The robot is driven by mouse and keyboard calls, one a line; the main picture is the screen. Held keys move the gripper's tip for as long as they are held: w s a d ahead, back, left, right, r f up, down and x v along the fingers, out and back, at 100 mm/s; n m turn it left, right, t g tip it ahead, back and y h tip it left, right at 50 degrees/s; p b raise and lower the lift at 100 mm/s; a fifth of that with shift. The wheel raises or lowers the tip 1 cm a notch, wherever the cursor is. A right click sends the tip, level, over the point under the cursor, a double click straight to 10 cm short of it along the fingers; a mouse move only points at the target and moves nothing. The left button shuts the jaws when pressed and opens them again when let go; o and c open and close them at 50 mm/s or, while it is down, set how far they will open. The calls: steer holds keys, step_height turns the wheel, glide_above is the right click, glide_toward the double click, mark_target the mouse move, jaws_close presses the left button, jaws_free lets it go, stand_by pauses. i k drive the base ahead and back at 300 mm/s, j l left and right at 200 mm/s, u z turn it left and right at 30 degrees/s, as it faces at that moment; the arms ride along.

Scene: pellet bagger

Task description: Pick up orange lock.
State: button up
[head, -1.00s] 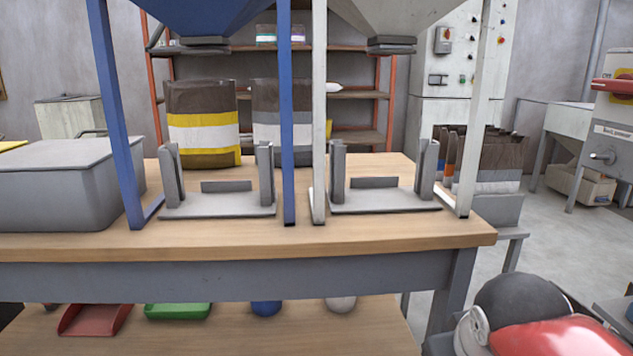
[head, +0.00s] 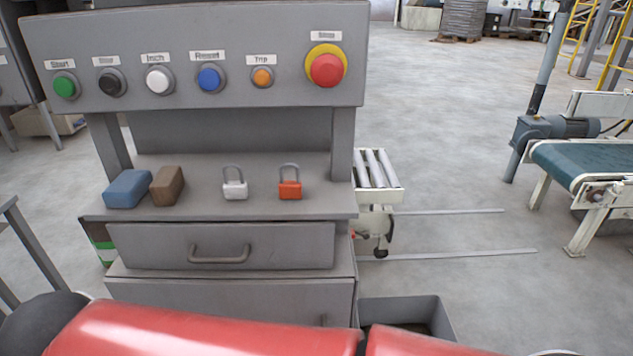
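The orange lock (head: 290,190) is a small padlock with a grey shackle. It stands upright on the grey shelf (head: 260,205) of a control cabinet, under the button panel, toward the shelf's right end. A similar white lock (head: 235,188) stands to its left, apart from it. My gripper is not in view. Red parts of my arm cross the bottom of the head view and cover the cabinet's lower front.
A blue block (head: 128,189) and a brown block (head: 167,186) sit at the shelf's left. The button panel (head: 195,50) overhangs the shelf. A roller stand (head: 377,175) is just right, and a green conveyor (head: 590,165) is farther right, with open floor between.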

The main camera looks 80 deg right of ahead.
mark_target(287, 189)
steer(key=z, duration=0.4)
steer(key=k+l+z, duration=0.1)
steer(key=z, duration=0.7)
steer(key=l+z, duration=0.15)
steer(key=z, duration=0.3)
steer(key=k+l+z, duration=0.1)
steer(key=z, duration=0.3)
steer(key=k+l+u, duration=0.1)
steer(key=k, duration=0.75)
